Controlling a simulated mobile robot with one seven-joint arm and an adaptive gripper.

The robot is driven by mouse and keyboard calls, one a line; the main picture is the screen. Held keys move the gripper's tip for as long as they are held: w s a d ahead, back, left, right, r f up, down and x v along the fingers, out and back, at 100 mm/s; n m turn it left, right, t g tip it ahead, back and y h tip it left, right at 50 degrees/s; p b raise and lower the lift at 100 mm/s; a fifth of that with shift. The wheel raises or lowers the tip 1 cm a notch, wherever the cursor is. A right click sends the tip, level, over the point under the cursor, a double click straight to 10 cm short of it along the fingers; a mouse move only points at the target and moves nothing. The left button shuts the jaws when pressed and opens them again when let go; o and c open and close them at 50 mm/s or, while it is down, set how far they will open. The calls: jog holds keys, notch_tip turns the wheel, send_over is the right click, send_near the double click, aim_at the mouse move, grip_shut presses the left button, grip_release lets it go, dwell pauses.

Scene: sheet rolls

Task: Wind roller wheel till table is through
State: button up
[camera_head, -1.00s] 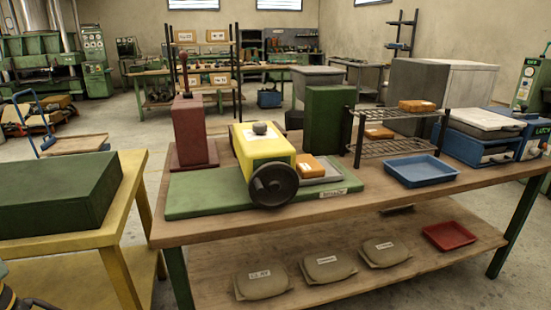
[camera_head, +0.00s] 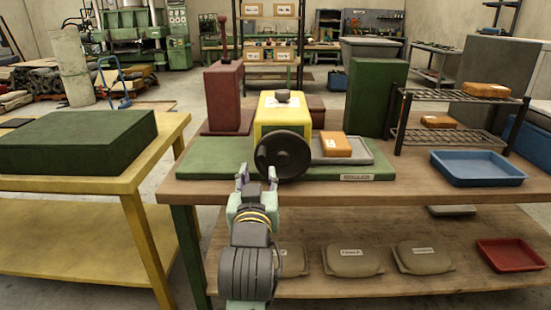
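The roller wheel (camera_head: 283,156) is a dark round handwheel on the front of a yellow roller machine (camera_head: 285,112). The machine stands on a green base board (camera_head: 212,166) on the wooden workbench (camera_head: 420,188). My gripper (camera_head: 256,174) is in front of the bench, just left of and below the wheel's rim. Its two fingers are apart and nothing shows between them. Whether the right finger touches the wheel I cannot tell. A grey flat piece (camera_head: 357,154) with an orange block on it lies right of the machine.
A red box with a lever (camera_head: 226,97) and a green block (camera_head: 376,96) stand behind the machine. A rack (camera_head: 455,139) and blue tray (camera_head: 476,168) are to the right. A yellow table (camera_head: 150,183) with a green slab is at left. Tan bags (camera_head: 353,262) lie on the lower shelf.

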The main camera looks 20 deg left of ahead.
aim_at(262, 151)
jog(key=p+x, duration=0.4)
jog(key=x, duration=0.7)
jog(key=shift+f, duration=0.2)
jog(key=shift+s, duration=0.1)
jog(key=shift+c, duration=0.2)
grip_shut()
